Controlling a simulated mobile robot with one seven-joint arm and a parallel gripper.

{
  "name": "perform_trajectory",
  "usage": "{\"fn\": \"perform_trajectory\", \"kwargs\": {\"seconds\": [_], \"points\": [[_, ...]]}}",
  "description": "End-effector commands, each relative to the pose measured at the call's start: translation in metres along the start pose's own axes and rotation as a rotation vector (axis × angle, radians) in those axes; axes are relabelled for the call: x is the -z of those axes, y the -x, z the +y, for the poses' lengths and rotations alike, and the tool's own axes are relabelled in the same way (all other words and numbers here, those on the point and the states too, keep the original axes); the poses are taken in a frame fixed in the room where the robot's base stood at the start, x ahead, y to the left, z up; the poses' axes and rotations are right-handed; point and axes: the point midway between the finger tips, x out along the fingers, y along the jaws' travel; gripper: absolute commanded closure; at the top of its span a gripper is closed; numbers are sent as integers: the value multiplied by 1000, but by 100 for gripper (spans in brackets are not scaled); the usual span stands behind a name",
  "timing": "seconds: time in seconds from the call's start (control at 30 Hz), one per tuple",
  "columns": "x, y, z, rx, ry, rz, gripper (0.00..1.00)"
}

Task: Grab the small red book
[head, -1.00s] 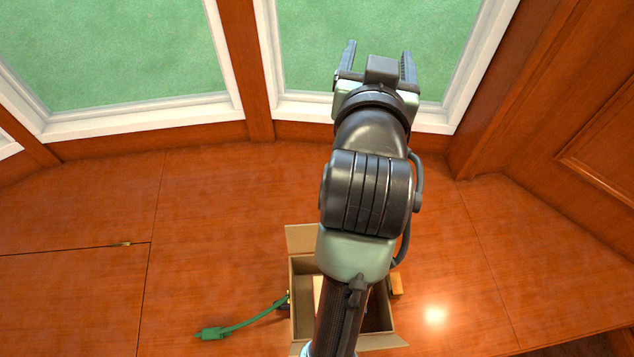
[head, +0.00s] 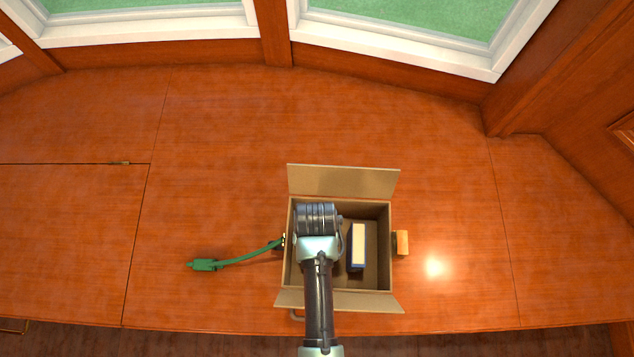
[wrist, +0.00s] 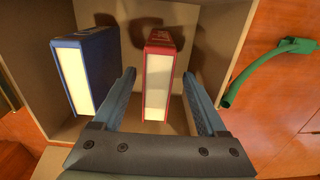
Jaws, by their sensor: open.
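The small red book (wrist: 160,62) stands upright in the open cardboard box, its pale page edge facing the wrist camera. My gripper (wrist: 161,92) is open, with one finger on each side of the red book and a visible gap on both sides. In the head view my arm reaches down over the left part of the box (head: 388,240) and hides the red book and the fingers. A blue book (head: 357,247) stands in the box beside the red one; it also shows in the wrist view (wrist: 100,58), outside my fingers.
A green cable with a plug (head: 205,265) lies on the wooden surface left of the box. A small orange-brown block (head: 402,242) is at the box's right side. The box flaps are spread open. Wide wood areas around are clear.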

Motion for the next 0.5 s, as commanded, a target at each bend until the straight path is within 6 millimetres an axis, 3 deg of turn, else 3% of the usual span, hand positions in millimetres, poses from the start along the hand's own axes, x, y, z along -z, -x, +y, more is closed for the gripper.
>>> {"fn": "perform_trajectory", "kwargs": {"seconds": [0.27, 0.5], "points": [[3, -24, 0, 0, 0, 3, 25], [7, -60, 2, 0, 2, 1, 25]]}}
